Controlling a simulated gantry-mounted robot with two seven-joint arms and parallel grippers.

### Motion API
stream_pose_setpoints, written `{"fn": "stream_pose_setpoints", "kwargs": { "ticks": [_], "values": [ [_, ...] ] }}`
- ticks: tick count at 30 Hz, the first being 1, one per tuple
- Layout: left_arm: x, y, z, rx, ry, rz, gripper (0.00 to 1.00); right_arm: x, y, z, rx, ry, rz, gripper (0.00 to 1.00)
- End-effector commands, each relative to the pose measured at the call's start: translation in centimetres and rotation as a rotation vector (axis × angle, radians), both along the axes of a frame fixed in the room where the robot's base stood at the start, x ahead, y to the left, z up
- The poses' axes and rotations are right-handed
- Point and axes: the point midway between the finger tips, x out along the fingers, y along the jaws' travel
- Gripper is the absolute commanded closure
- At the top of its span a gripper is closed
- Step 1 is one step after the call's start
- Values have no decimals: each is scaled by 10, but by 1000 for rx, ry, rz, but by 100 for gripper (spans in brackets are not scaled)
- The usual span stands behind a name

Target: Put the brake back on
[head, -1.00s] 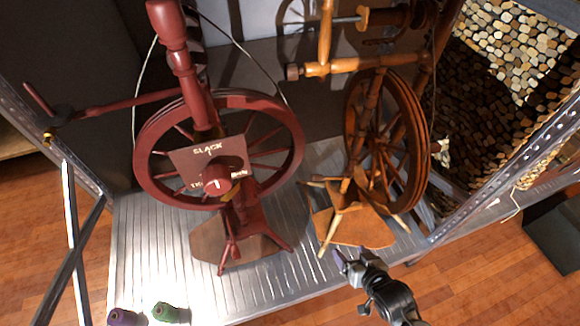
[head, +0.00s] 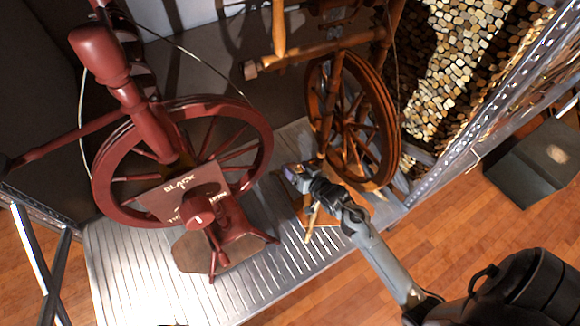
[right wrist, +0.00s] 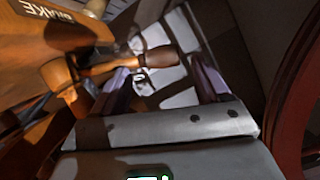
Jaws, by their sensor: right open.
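The orange-brown wooden spinning wheel (head: 352,125) stands at the right of the metal shelf in the head view. My right gripper (head: 292,172) is at its lower left, in front of its base. In the right wrist view, a wooden board with the word BRAKE (right wrist: 45,14) is at the upper left. A turned wooden lever (right wrist: 110,68) sticks out from near it. The lever's end lies across the space ahead of my right gripper (right wrist: 163,78), whose purple-tipped fingers are apart. I cannot tell whether the lever touches them. My left gripper is out of view.
A dark red spinning wheel (head: 180,150) with a knob (head: 203,210) and a lettered plate stands at the left on the metal shelf (head: 130,270). A metal rail (head: 490,100) and stacked logs (head: 470,55) are to the right. The shelf's front left is clear.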

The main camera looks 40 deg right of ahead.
Motion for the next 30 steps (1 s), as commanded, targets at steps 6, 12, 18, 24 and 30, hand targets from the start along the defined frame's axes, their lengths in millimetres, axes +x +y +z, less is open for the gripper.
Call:
{"fn": "stream_pose_setpoints", "kwargs": {
  "ticks": [6, 12, 18, 24, 30],
  "values": [
    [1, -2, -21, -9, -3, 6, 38, 27, -2, -14, 0, 1, 0, 24],
    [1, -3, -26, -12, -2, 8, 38, 37, -3, -16, -1, 1, 1, 24],
    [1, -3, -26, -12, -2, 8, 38, 39, -3, -15, -1, 1, 1, 24],
    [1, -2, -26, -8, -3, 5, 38, 39, -3, -15, 0, 1, 0, 37],
    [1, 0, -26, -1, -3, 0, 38, 39, -3, -15, 0, 1, 0, 67]
  ]
}}
